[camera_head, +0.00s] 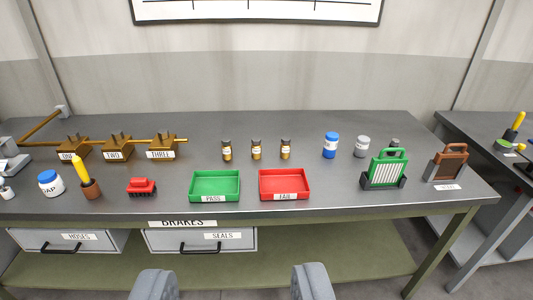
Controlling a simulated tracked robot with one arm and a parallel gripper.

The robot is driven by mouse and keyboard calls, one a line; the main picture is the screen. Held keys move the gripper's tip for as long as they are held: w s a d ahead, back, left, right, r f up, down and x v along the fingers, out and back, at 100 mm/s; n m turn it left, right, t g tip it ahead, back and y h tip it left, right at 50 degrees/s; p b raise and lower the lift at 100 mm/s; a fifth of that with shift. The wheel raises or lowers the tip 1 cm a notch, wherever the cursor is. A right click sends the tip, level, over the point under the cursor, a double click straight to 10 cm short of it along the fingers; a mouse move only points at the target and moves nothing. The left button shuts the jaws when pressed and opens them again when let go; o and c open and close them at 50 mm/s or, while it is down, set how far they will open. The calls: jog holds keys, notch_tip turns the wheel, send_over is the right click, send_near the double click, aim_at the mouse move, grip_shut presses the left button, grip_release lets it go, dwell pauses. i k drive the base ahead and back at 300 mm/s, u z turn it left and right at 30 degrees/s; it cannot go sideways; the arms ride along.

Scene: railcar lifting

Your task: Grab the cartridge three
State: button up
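Three small amber cartridges with dark caps stand upright in a row at the middle of the bench: a left one (227,150), a middle one (256,149) and a right one (285,149). Each has a pale label too small to read. My gripper (234,278) shows as two grey fingers at the bottom edge, wide apart with nothing between them. It is in front of the bench, well short of the cartridges. A brown block labelled THREE (161,149) sits left of them, beside a similar block labelled TWO (116,150).
A green PASS tray (214,184) and a red FAIL tray (284,183) lie in front of the cartridges. A blue-and-white jar (330,145) and a grey jar (362,147) stand to the right. Drawers (201,240) are under the bench's front edge.

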aim_at(285, 147)
jog(key=z, duration=0.1)
jog(key=i, duration=1)
jog(key=u, duration=0.1)
